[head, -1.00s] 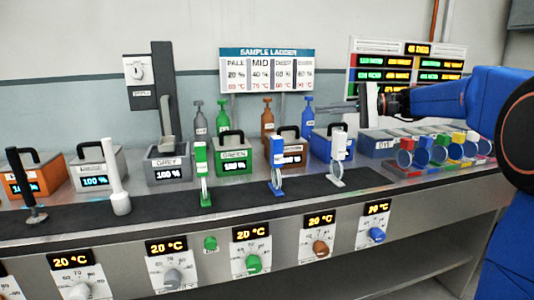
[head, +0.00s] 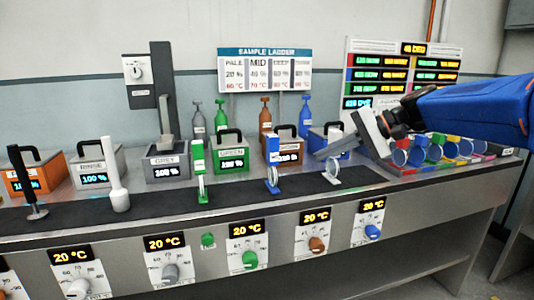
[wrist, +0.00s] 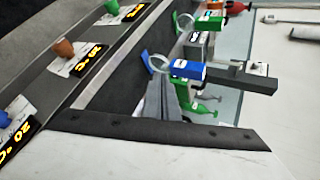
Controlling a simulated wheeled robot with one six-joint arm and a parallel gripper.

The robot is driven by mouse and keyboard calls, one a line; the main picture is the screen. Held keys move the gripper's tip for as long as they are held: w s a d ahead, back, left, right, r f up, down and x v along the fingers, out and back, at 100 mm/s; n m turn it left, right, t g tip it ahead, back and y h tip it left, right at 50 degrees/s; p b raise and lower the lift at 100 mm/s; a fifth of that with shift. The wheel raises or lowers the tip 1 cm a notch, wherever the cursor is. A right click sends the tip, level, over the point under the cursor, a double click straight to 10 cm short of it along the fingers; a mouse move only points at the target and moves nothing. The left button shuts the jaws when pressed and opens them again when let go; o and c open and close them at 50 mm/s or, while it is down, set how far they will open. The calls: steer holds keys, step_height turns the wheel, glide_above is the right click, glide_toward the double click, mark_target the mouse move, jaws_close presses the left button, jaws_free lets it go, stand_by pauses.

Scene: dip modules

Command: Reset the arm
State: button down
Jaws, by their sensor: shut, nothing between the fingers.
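My blue arm reaches in from the right in the head view. My gripper (head: 326,150) points left and slightly down, in front of the blue bin at the back of the bench. Its fingers are shut with nothing between them. They cover part of the white-topped ring holder (head: 332,172) in the head view; whether they touch it I cannot tell. In the wrist view the grey fingers of my gripper (wrist: 160,88) show near the middle, beside a blue-topped ring holder (wrist: 186,70).
The bench carries a green ring holder (head: 199,172), a blue one (head: 272,165), and labelled bins such as the green bin (head: 231,158). Knobs line the front face. The dark strip's front is partly clear.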

steer(key=s+d+f+n+h, duration=0.1)
steer(key=s+d+f+h, duration=0.2)
steer(key=s+f, duration=0.4)
steer(key=s+d+f+n+t+h, duration=0.1)
steer(key=s+d+f+h, duration=0.3)
steer(key=s, duration=0.7)
steer(key=s+d+f+n+h, duration=0.2)
steer(key=s+d+f+h, duration=0.2)
steer(key=s+f, duration=0.6)
step_height(320, 180, down, 2)
steer(key=shift+d+f+n+t, duration=0.3)
steer(key=shift+d+n, duration=0.1)
steer(key=shift+d, duration=0.8)
